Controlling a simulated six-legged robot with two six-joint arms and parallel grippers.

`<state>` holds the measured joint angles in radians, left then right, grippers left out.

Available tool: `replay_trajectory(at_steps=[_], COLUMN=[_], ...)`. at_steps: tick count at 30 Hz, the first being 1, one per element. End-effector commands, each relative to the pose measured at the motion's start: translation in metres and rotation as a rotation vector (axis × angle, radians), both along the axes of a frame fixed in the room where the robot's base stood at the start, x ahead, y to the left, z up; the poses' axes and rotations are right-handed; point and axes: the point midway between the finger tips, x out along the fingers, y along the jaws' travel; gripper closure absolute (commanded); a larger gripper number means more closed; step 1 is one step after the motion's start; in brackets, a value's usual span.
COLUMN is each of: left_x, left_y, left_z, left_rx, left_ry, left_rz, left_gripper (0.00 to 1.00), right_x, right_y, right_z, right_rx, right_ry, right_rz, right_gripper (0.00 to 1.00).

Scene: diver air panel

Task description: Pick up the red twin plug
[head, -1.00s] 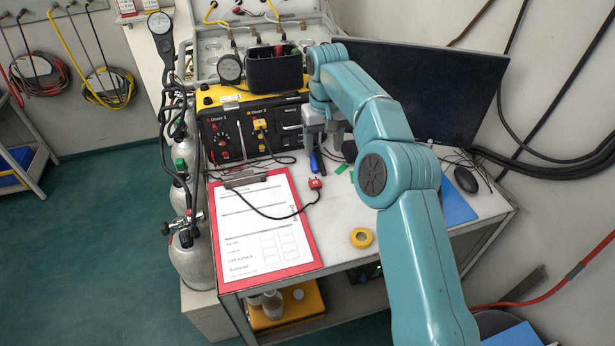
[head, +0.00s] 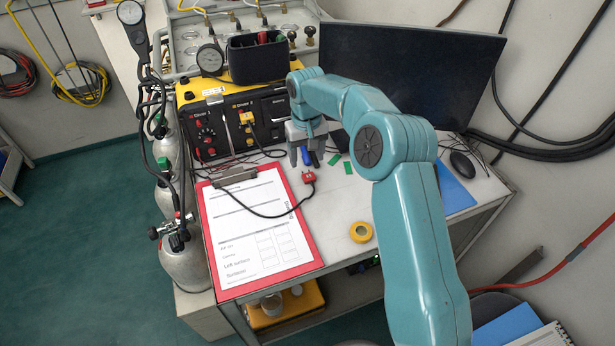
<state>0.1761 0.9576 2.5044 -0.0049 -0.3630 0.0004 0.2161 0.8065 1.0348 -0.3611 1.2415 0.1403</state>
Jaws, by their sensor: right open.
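The red twin plug (head: 308,177) lies on the white table top, just right of the clipboard's upper right edge. Its black cable loops left across the paper. My right gripper (head: 306,158) points down behind the plug, near the front of the yellow and black diver panel (head: 230,125). It is open and apart from the plug. Blue and black pen-like things show at its fingertips; whether they lie between the fingers I cannot tell. My left gripper is not in view.
A red clipboard (head: 211,235) with a form lies at the left. A yellow tape roll (head: 361,232) sits near the front edge. Green pieces (head: 335,159) lie right of the gripper. A monitor (head: 415,75) and mouse (head: 462,164) stand right. Gas cylinders (head: 184,260) stand left.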

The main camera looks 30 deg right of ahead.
Motion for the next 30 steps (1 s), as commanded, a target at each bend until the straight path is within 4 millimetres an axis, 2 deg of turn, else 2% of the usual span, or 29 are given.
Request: replay_trajectory(at_steps=[7, 12, 15, 23, 28, 29, 30], left_x=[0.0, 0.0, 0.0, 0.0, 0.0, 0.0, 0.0], left_y=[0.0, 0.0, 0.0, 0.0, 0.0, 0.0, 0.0], left_z=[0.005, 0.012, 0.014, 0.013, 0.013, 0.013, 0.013], left_rx=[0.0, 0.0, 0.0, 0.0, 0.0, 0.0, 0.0], left_ry=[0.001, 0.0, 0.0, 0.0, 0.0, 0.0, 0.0], left_rz=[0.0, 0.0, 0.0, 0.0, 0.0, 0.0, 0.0], left_gripper=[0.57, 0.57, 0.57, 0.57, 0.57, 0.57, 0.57], right_x=[-0.001, -0.004, -0.003, -0.002, -0.002, -0.002, -0.002], right_y=[-0.001, -0.002, -0.002, -0.002, -0.002, -0.002, -0.002], right_z=[-0.021, -0.049, -0.06, -0.063, -0.063, -0.063, -0.063], right_rx=[0.0, 0.0, 0.0, -0.001, -0.001, -0.001, -0.001], right_ry=[0.004, 0.005, 0.003, 0.001, 0.001, 0.001, 0.001], right_rz=[0.001, 0.0, 0.0, 0.001, 0.001, 0.001, 0.001], right_gripper=[0.34, 0.34, 0.34, 0.34, 0.89, 0.94, 0.94])
